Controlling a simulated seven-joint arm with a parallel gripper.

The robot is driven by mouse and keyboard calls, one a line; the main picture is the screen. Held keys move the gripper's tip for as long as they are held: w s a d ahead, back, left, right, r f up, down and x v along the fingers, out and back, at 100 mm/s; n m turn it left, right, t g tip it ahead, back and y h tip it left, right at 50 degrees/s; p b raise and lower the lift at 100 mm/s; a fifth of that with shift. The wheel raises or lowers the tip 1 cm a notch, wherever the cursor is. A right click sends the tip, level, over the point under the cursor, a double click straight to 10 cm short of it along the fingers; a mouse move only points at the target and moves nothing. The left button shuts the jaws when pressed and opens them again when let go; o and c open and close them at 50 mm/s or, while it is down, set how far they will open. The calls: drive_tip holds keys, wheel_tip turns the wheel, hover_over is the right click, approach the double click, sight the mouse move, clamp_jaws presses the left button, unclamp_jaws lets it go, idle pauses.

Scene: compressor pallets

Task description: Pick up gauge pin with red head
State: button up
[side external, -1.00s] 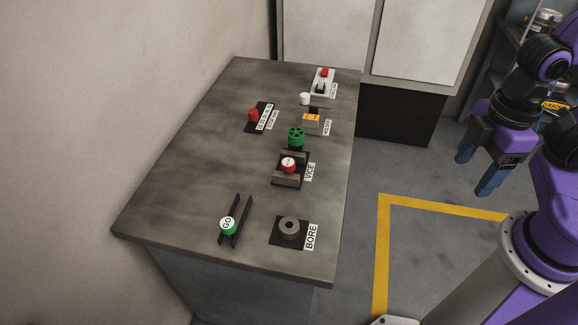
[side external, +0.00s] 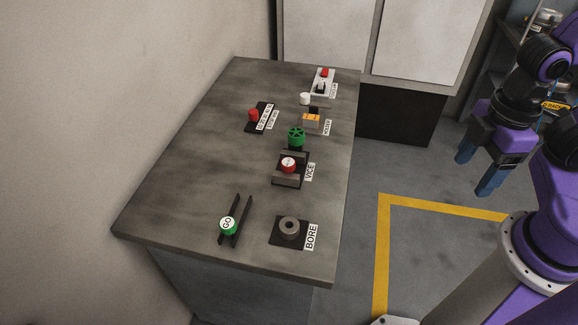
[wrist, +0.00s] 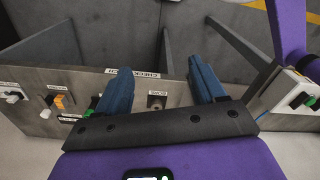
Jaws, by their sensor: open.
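A gauge pin with a round red head (side external: 288,164), its top face marked with white, stands in the grey vice (side external: 286,180) labelled VICE. Its shank is hidden by the vice. Another pin, with a green head marked GO (side external: 228,226), lies across two dark rails. A grey ring block (side external: 289,228) sits on a dark plate labelled BORE; it also shows between the fingers in the wrist view (wrist: 157,102). My gripper (side external: 476,173) is open and empty, off the bench to the right, well away from the red-headed pin. Its two blue fingers are spread in the wrist view (wrist: 162,78).
A green handwheel (side external: 296,136) rises behind the vice. A red button (side external: 253,115) on a dark plate, an orange device (side external: 311,120) and a white switch box (side external: 322,84) stand farther back.

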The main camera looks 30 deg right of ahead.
drive_tip(key=w+a+f+n+t+h, duration=0.2)
drive_tip(key=w+a+f+n+h, duration=0.25)
drive_tip(key=w+a, duration=0.65)
drive_tip(key=w+a+f+n+t+h, duration=0.25)
drive_tip(key=w+a+n+h, duration=0.2)
drive_tip(key=w+a, duration=0.7)
drive_tip(key=n+t+h, duration=0.2)
drive_tip(key=n+t, duration=0.1)
approach(286, 166)
drive_tip(key=shift+g, duration=0.25)
drive_tip(key=x, duration=0.6)
drive_tip(key=shift+w+d, duration=0.1)
drive_tip(key=shift+d, duration=0.2)
drive_tip(key=shift+w+x, duration=0.2)
drive_tip(key=shift+x, duration=2.35)
drive_tip(key=shift+a, duration=0.2)
drive_tip(key=c, duration=1.1)
